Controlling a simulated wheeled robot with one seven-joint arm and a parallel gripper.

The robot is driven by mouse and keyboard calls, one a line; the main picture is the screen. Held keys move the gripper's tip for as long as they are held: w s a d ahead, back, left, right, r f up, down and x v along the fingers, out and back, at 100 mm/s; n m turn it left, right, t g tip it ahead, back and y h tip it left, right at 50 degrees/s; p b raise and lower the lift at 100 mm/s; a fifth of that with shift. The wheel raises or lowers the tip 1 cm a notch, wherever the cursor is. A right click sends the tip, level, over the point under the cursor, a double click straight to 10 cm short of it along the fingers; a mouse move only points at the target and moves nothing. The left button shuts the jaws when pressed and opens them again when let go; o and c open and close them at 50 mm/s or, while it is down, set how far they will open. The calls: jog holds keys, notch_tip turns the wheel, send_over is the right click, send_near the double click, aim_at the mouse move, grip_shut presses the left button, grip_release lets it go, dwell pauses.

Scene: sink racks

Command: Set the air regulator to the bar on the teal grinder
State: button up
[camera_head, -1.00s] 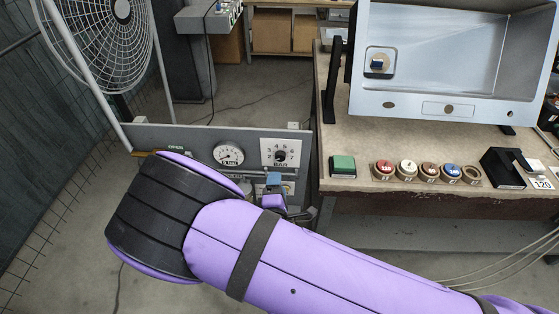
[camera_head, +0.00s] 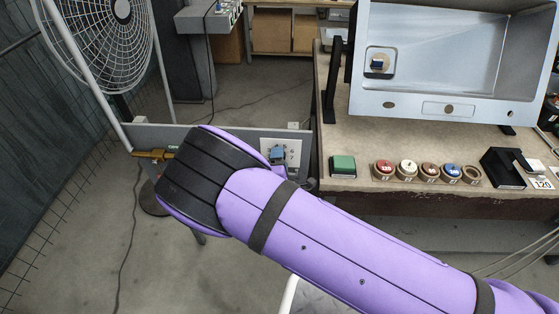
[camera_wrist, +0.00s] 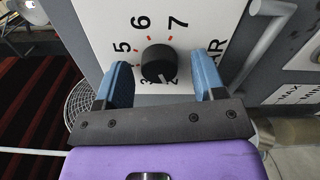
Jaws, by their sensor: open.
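The air regulator is a black round knob (camera_wrist: 158,64) on a white dial plate with black numbers. In the wrist view 5, 6 and 7 read clearly; the lower numbers are partly hidden. A pale mark shows on the knob's lower side, but its exact setting is unclear. My gripper (camera_wrist: 164,80) is open, its two blue fingers on either side of the knob with gaps visible. In the head view my gripper (camera_head: 278,155) is in front of the dial plate (camera_head: 294,146) and covers the knob. I cannot pick out a teal grinder or its bar label.
A brass valve (camera_head: 152,155) is at the left of the grey panel (camera_head: 180,137). The bench (camera_head: 400,150) at right holds a green block (camera_head: 343,166), several round coloured pieces (camera_head: 430,171), a black box (camera_head: 502,168) and a metal sink (camera_head: 450,60). A fan (camera_head: 100,40) stands at left.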

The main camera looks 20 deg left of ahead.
jog(key=c, duration=0.9)
jog(key=shift+m, duration=0.5)
jog(key=shift+d+m, duration=0.2)
jog(key=shift+m, duration=17.2)
